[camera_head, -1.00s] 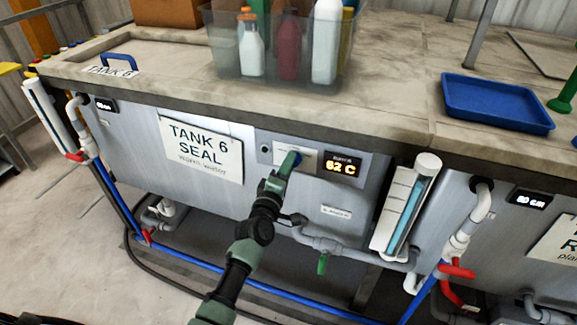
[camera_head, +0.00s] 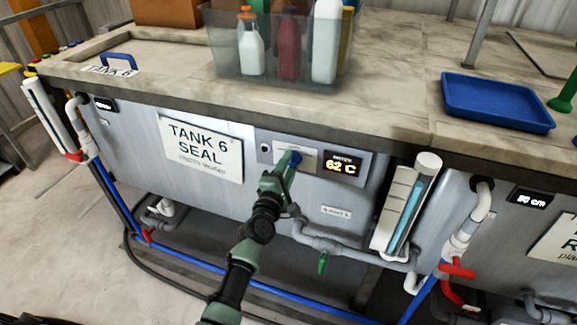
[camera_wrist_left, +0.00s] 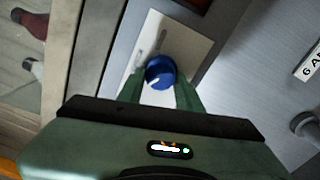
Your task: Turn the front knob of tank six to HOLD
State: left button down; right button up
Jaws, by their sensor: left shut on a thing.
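The front knob of tank six is blue with a white pointer mark. In the head view the knob (camera_head: 296,157) is mostly hidden by my left gripper (camera_head: 289,163), whose fingers are at the control panel. In the left wrist view the knob (camera_wrist_left: 160,72) sits on a pale label plate (camera_wrist_left: 185,48), between the two green fingertips of my left gripper (camera_wrist_left: 160,88), which is shut on it. The white mark points toward the lower left there; the plate's lettering is too small to read. Tank six (camera_head: 130,135) carries the sign "TANK 6 SEAL" (camera_head: 203,148). My right gripper is not in view.
A display (camera_head: 342,164) right of the knob reads 62 C. A sight tube (camera_head: 405,210), pipes and a red valve handle (camera_head: 457,270) stand to the right. Above, the countertop holds a clear bin (camera_head: 225,75) of bottles and a blue tray (camera_head: 497,104).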

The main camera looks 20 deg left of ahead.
pick_arm(q)
jog(key=shift+f, duration=0.15)
jog(key=c, duration=0.9)
grip_release()
jog(key=shift+c, duration=0.2)
jog(key=s, duration=0.7)
jog(key=shift+s, duration=0.4)
